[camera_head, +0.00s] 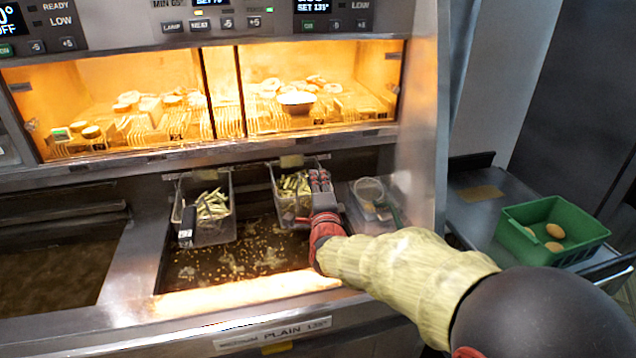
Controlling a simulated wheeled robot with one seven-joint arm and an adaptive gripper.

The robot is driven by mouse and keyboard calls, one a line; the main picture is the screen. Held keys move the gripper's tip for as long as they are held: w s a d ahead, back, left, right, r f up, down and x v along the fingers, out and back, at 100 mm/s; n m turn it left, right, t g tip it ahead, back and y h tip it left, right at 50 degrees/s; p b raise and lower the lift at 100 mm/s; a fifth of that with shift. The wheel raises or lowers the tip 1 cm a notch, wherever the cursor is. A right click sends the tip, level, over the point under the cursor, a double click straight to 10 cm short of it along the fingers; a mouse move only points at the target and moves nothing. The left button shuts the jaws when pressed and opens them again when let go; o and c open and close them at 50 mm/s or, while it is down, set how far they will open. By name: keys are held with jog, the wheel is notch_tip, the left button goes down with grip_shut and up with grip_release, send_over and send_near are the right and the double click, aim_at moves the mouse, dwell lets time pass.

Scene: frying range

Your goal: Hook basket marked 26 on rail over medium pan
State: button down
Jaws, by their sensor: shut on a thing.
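My gripper (320,182) is shut at the right side of a wire basket (274,186) holding green-yellow pieces. The grasped part, most likely its handle, is hidden behind the fingers. The basket is at the back of the middle pan (190,272), below the heated display. I cannot tell whether it rests on the rail or hangs from my gripper. A second basket (214,237) with similar pieces and a dark handle hangs at the back left of this pan. No 26 is readable on either. The front label (272,336) reads "PLAIN", with a word like "MEDIUM" before it.
Another pan (45,262) of dark oil lies at left. A clear container (368,190) sits just right of my gripper. A steel side wall (424,130) stands beyond it. A green crate (575,253) with several brown eggs is at far right. Heated shelves (222,150) overhang the pans.

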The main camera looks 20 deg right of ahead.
jog(key=shift+f+b, duration=0.45)
jog(key=shift+b, duration=0.35)
dwell(0.4)
jog(key=c, duration=1.6)
grip_release()
jog(key=shift+c, duration=0.2)
jog(key=shift+f, duration=0.2)
jog(key=s+a+n+g+y, duration=0.2)
jog(key=s+a+n, duration=0.15)
jog(key=s, duration=0.55)
jog(key=s+a+n+g+y, duration=0.2)
jog(key=s+n, duration=0.3)
jog(key=s, duration=0.4)
jog(key=s+d+f+n+g, duration=0.1)
jog(key=s+f+n+g, duration=0.1)
jog(key=s, duration=0.5)
jog(key=s+d+f+n+g, duration=0.2)
jog(key=s+n, duration=0.3)
jog(key=s, duration=0.3)
jog(key=s+d+f+n+g+h, duration=0.1)
jog(key=s+d+f+n+g, duration=0.1)
jog(key=s+n+g, duration=0.2)
jog(key=s, duration=0.3)
jog(key=shift+s+d, duration=0.25)
jog(key=shift+s, duration=0.15)
